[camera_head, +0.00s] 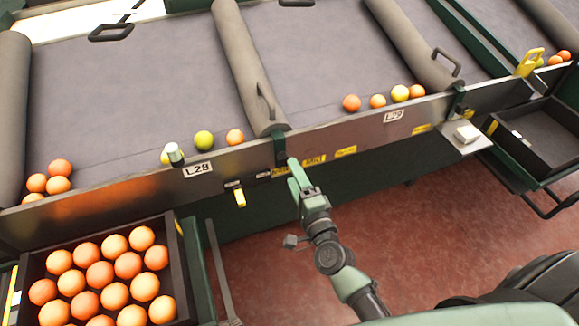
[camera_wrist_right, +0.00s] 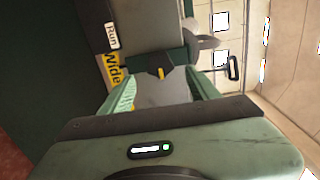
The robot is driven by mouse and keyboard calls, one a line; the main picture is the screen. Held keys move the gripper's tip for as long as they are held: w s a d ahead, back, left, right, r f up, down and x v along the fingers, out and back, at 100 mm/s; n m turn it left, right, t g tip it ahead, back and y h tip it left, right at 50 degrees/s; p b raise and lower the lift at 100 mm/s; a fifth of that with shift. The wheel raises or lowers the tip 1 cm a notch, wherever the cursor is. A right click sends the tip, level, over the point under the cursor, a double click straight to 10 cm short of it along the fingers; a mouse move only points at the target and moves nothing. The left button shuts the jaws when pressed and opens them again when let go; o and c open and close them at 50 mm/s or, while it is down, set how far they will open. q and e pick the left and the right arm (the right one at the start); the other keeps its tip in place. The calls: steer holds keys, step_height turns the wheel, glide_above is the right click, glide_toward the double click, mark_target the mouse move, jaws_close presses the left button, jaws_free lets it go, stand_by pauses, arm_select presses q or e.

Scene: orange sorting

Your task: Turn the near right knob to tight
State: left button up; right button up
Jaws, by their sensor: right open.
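My right gripper (camera_head: 297,172) reaches up to the front rail just right of the L28 label, below the end of a grey padded divider. In the wrist view my right gripper (camera_wrist_right: 160,92) is open, its two green fingers spread apart. A dark knob-like part with a yellow mark (camera_wrist_right: 160,74) shows between and beyond the fingertips. I see no finger closed on it. A yellow label reading "Wide" (camera_wrist_right: 112,70) is beside it at the left. In the head view the gripper hides most of this spot, so the knob's setting is unclear. My left gripper is not in view.
The metal front rail (camera_head: 350,140) runs across the lanes. A crate of oranges (camera_head: 25,262) stands at lower left, and a dark tray (camera_head: 550,140) is at right. Red floor (camera_head: 440,220) is open in front.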

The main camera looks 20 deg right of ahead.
steer(key=s, duration=0.3)
steer(key=shift+w, duration=0.1)
stand_by(0.3)
steer(key=s+f+n+g, duration=0.3)
steer(key=s+f+n, duration=0.15)
steer(key=f, duration=0.65)
steer(key=s+a+f+n+g+y+p, duration=0.1)
steer(key=s+f+n+g, duration=0.4)
steer(key=f, duration=0.6)
steer(key=s+f+n+g, duration=0.1)
steer(key=s+f+n, duration=0.2)
steer(key=s+f, duration=0.6)
steer(key=s+d+f+n+g, duration=0.3)
steer(key=s+f, duration=0.4)
steer(key=s, duration=0.4)
steer(key=s+d+f+n+g+h+p, duration=0.1)
steer(key=s+d+f+n+g, duration=0.2)
steer(key=s+f+n+g, duration=0.2)
steer(key=s+f, duration=0.3)
steer(key=s, duration=0.4)
steer(key=shift+s+d+f+h, duration=0.15)
steer(key=shift+s+d+h, duration=0.05)
steer(key=shift+d+h, duration=0.15)
